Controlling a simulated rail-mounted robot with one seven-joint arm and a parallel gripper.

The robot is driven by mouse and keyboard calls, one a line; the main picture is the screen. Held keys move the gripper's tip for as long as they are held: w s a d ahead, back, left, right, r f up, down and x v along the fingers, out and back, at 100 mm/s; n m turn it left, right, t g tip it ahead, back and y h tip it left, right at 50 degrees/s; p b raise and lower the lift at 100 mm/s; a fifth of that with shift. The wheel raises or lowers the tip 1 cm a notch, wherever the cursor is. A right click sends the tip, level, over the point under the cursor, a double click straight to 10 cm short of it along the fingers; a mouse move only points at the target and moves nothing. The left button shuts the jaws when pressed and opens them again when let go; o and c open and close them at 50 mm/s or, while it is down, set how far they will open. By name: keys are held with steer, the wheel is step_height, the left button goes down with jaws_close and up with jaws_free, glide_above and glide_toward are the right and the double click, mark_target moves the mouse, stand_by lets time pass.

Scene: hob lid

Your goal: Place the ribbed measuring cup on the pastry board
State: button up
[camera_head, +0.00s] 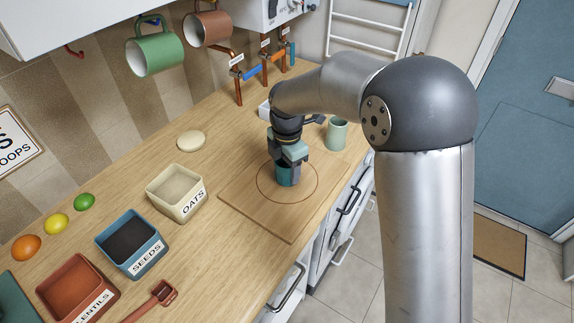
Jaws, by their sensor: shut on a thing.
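The pastry board (248,208) is a flat wooden board with a thin dark circle marked on it, lying on the counter near its front edge. My gripper (288,163) points down over the board and is shut on a teal cup, which I take as the ribbed measuring cup (288,177). The cup is upright and appears within the far part of the circle. My gripper hides its upper part, and its ribs are too small to make out. I cannot tell whether its base touches the board.
A pale green mug (337,133) stands close to the right of my gripper. An oats box (177,194), seeds box (132,244), lentils box (78,288) and red scoop (155,299) are at left. Green (155,53) and brown (207,28) mugs hang above.

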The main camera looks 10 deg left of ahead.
steer(key=o, duration=1)
steer(key=shift+f, duration=0.1)
step_height(320, 180, up, 12)
steer(key=r, duration=0.1)
steer(key=s+d+f+m, duration=0.1)
steer(key=s+d+m, duration=0.5)
steer(key=d, duration=0.4)
steer(key=s+d+m, duration=0.4)
steer(key=d+m, duration=0.5)
steer(key=d, duration=0.1)
steer(key=s+d+f+m, duration=0.2)
steer(key=s+d+m, duration=0.1)
steer(key=s+m, duration=0.1)
steer(key=s+d+f+m, duration=0.2)
steer(key=s+m, duration=0.2)
steer(key=s+d+f+m, duration=0.2)
steer(key=s+d+m, duration=0.1)
steer(key=s+m, duration=0.1)
steer(key=shift+s+d+m+t+b, duration=0.3)
steer(key=shift+s+d, duration=0.05)
steer(key=shift+s, duration=0.15)
